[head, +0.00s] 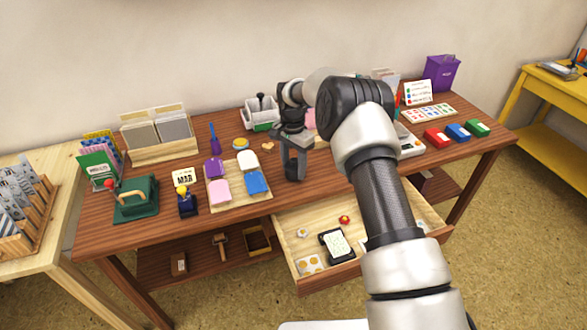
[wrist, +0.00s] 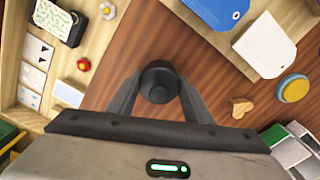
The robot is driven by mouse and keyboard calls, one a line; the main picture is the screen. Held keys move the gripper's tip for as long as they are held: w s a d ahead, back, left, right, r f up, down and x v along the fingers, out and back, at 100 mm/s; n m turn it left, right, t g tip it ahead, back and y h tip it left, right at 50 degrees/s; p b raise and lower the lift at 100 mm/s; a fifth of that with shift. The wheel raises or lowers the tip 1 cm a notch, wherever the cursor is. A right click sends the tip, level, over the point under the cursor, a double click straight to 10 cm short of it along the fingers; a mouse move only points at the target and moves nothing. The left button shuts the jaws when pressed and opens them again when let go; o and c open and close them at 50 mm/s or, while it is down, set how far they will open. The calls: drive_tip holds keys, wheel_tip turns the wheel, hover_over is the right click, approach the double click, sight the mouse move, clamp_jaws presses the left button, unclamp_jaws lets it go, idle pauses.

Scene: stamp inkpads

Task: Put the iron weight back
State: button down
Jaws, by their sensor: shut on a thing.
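My gripper (head: 293,172) is over the middle of the brown table, near its front edge. In the wrist view its two fingers (wrist: 158,95) are shut on the iron weight (wrist: 157,80), a dark round piece with a knob on top. The weight lies between the fingers, with the table top beyond it. Whether its base touches the table is hard to tell.
An open drawer (head: 287,244) sticks out in front, holding small items. Left of my gripper is a board with coloured pads (head: 257,182). A wooden heart (wrist: 241,107) and round yellow pad (wrist: 293,88) lie nearby. Behind stands a white caddy (head: 250,114).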

drive_tip(key=shift+w+f, duration=0.1)
drive_tip(key=shift+f, duration=0.2)
drive_tip(key=shift+f, duration=0.15)
drive_tip(key=c, duration=0.9)
unclamp_jaws()
drive_tip(key=shift+f, duration=0.1)
